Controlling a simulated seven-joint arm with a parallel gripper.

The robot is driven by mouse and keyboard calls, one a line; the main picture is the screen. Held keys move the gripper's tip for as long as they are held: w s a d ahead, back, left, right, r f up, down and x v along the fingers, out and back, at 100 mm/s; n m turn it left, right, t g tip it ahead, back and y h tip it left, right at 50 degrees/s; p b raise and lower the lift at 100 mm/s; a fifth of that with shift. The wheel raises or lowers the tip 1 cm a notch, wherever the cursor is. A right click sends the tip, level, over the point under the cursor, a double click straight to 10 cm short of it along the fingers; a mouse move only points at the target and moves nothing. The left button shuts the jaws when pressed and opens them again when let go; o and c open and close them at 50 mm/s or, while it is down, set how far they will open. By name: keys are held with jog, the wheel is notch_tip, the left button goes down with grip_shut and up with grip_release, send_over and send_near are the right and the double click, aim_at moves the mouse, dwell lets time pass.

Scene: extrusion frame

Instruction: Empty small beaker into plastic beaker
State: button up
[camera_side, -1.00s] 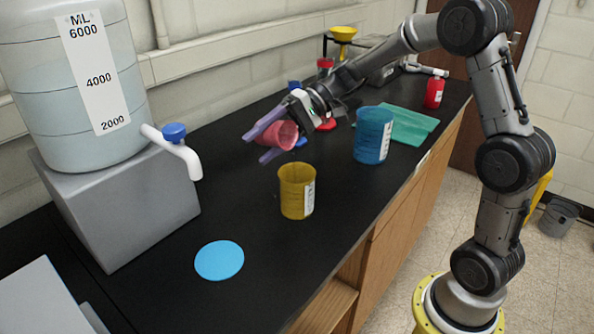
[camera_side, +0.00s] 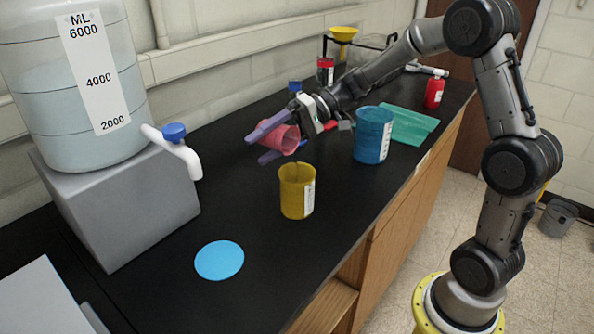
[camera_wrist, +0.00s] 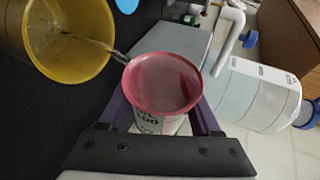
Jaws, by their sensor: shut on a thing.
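A small pink-red beaker (camera_side: 280,137) is held between the purple fingers of my gripper (camera_side: 268,142). It is tilted, its mouth toward the yellow beaker (camera_side: 297,192), which stands upright on the black bench just below. In the wrist view the pink beaker (camera_wrist: 163,85) sits between the fingers of my gripper (camera_wrist: 163,115). A thin stream runs from its rim to the yellow beaker (camera_wrist: 75,62) at upper left. A larger blue beaker (camera_side: 373,135) stands upright to the right. I cannot tell which beaker is the plastic one.
A large jug (camera_side: 70,85) with a white spout (camera_side: 172,150) stands on a grey block (camera_side: 120,215) at left. A light-blue disc (camera_side: 219,260) lies flat on the bench. A teal sheet (camera_side: 408,127), a red bottle (camera_side: 434,93) and a yellow funnel (camera_side: 343,35) are farther back.

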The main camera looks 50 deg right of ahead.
jog(key=shift+f, duration=0.1)
jog(key=shift+s+r+n+t, duration=0.15)
jog(key=shift+r+n+t, duration=0.15)
jog(key=shift+n+t, duration=0.35)
jog(key=shift+f+n, duration=0.2)
jog(key=shift+n, duration=0.05)
jog(key=shift+r, duration=0.15)
jog(key=shift+w+m+g, duration=0.35)
jog(key=shift+m+g, duration=0.3)
jog(key=shift+m, duration=0.25)
jog(key=shift+m+g, duration=0.3)
